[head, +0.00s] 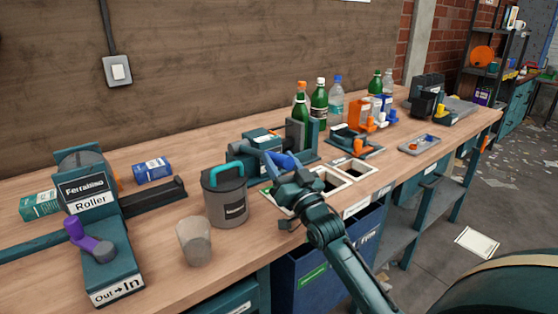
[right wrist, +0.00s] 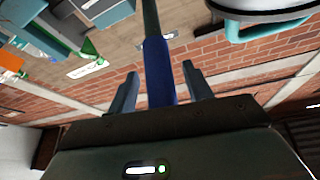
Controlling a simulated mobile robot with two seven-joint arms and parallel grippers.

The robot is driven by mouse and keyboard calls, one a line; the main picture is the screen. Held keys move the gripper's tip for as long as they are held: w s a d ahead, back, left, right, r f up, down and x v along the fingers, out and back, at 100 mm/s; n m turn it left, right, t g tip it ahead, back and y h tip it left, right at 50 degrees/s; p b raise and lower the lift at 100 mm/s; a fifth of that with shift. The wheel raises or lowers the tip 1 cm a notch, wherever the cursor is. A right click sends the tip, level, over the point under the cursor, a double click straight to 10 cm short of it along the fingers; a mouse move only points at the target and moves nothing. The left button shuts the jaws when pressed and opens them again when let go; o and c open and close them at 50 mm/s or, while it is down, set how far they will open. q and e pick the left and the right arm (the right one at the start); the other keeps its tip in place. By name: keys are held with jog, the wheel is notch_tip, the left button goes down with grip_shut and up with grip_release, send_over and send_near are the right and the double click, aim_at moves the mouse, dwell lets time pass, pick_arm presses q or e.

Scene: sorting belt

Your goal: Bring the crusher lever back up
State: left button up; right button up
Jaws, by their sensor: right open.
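The crusher (head: 300,135) is a teal machine in the middle of the bench, with a green bottle standing at it. Its lever has a blue grip (head: 284,159), which lies low and nearly level in front of the machine in the head view. My right gripper (head: 287,182) is at the blue grip, its arm coming up from the front of the bench. In the right wrist view the blue grip (right wrist: 159,80) passes between the two fingers of my right gripper (right wrist: 161,72). The fingers are open, with a gap on both sides. My left gripper is not in view.
A grey bin with a teal handle (head: 225,196) stands left of my right gripper, and a grey cup (head: 194,241) stands near it. The roller machine (head: 90,205) is further left. Square bench openings (head: 351,169) lie to the right. Bottles (head: 319,100) stand behind.

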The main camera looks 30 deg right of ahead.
jog(key=shift+w+r, duration=0.25)
jog(key=shift+w, duration=0.2)
grip_shut()
dwell(0.3)
